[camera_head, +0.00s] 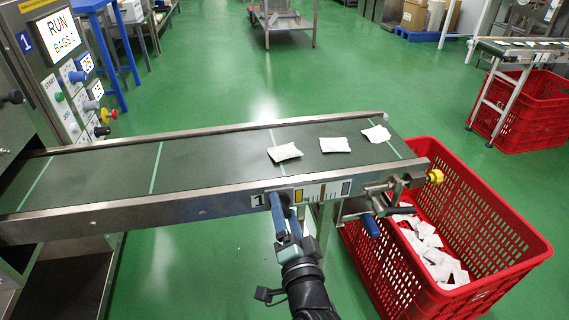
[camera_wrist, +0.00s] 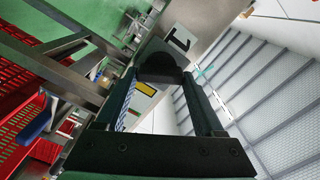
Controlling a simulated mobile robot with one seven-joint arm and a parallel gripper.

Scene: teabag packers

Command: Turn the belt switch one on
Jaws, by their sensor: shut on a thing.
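Belt switch one is a dark round knob (camera_wrist: 160,67) beside the white plate marked 1 (camera_wrist: 178,42) on the conveyor's side rail. In the head view the plate (camera_head: 258,199) sits on the near rail, and my gripper (camera_head: 284,208) reaches up to the rail just right of it. In the wrist view the two fingers stand on either side of the knob and are shut on it. The fingers hide most of the knob in the head view, and I cannot tell its turn position.
The conveyor belt (camera_head: 205,160) carries three white teabags near its right end. A red crate (camera_head: 505,262) with several teabags stands below that end. A blue-handled lever (camera_head: 371,225) and a yellow knob (camera_head: 435,177) stick out right of my gripper. A machine panel (camera_head: 62,108) stands at left.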

